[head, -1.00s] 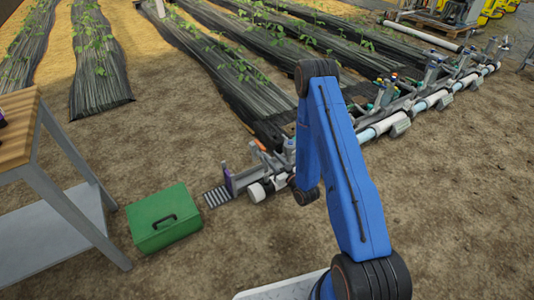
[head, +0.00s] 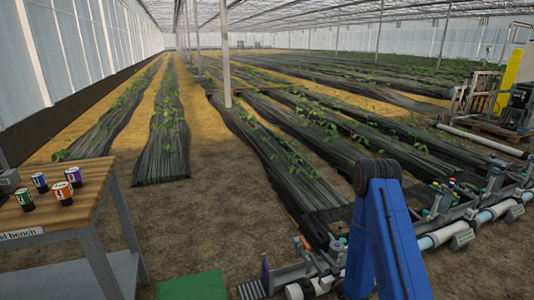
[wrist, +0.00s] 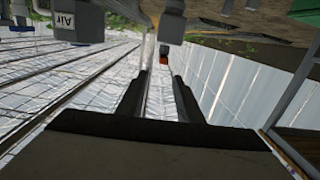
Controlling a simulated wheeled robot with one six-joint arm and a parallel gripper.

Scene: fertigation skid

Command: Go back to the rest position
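My gripper (wrist: 158,90) shows in the wrist view with its two dark fingers spread apart and nothing between them. The wrist picture is upside down, with the pale greenhouse roof and wall behind the fingers. In the head view my blue arm rises at the lower right in front of the pipe line, bent at a dark elbow joint. The gripper itself is out of the head view.
A wooden-topped bench (head: 60,217) with several small labelled cans stands at left. A pipe manifold (head: 430,240) with valves runs behind my arm. Planted rows (head: 160,150) stretch away. A grey unit marked "Air" (wrist: 75,22) hangs close in the wrist view.

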